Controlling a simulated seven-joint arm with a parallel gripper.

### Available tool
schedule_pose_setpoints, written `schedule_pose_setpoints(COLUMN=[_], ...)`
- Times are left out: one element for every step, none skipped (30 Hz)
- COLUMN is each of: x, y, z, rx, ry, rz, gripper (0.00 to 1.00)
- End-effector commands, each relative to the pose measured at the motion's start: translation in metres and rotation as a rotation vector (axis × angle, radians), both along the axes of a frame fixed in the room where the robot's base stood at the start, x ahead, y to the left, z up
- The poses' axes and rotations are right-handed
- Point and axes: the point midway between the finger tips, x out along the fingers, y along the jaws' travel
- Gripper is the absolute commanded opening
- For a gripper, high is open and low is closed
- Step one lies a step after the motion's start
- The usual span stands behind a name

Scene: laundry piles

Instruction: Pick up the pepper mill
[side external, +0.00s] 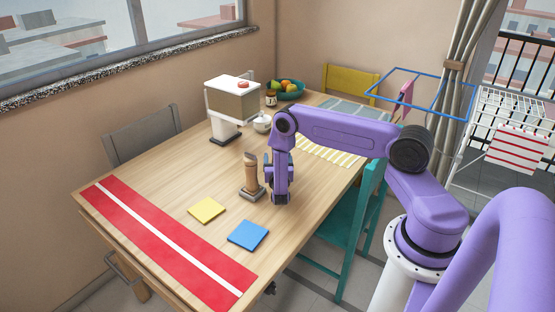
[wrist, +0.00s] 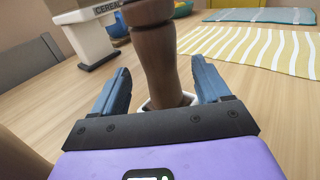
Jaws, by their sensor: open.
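The pepper mill (side external: 251,172) is a tall, brown, turned wooden shape standing upright on the table, left of my gripper in the side view. In the wrist view, the mill (wrist: 158,62) rises between my two blue fingers, and its top is cut off by the frame edge. Its foot stands in or on a small pale-rimmed dish (wrist: 147,106), which looks like a greyish square base in the side view (side external: 246,195). My gripper (side external: 270,180) is open, low over the table, with gaps showing between the fingers and the mill.
A cereal dispenser (side external: 233,100) and a small white pot (side external: 262,124) stand behind. A yellow striped cloth (side external: 325,151) lies behind my arm. Bare table (side external: 180,170) lies left of the mill.

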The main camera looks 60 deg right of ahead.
Motion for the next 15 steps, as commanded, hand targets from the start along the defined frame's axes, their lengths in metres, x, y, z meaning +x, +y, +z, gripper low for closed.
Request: schedule_pose_setpoints(x=[0.002, 0.004, 0.007, 0.010, 0.013, 0.016, 0.018, 0.021, 0.024, 0.025, 0.027, 0.029, 0.029, 0.030, 0.030], y=[-0.005, -0.008, -0.013, -0.016, -0.019, -0.023, -0.026, -0.029, -0.032, -0.034, -0.036, -0.037, -0.038, -0.039, -0.039], z=[-0.001, -0.001, -0.001, -0.002, -0.003, -0.003, -0.003, -0.003, -0.003, -0.003, -0.003, -0.003, -0.003, -0.003, -0.003], rx=[0.001, 0.001, 0.000, 0.000, 0.000, 0.000, 0.000, 0.000, 0.001, 0.001, 0.001, -0.001, -0.001, -0.001, -0.001], ry=[-0.001, -0.001, -0.002, -0.003, -0.001, -0.002, -0.002, -0.001, -0.001, -0.001, -0.001, -0.001, 0.001, 0.001, 0.001], rz=[-0.004, -0.005, -0.005, -0.005, -0.005, -0.005, -0.004, -0.005, -0.004, -0.003, -0.002, -0.002, -0.002, -0.002, -0.002], gripper=[0.76, 0.76, 0.76, 0.76, 0.76, 0.76, 0.76, 0.76, 0.76, 0.76, 0.76, 0.76, 0.76, 0.76, 0.76])
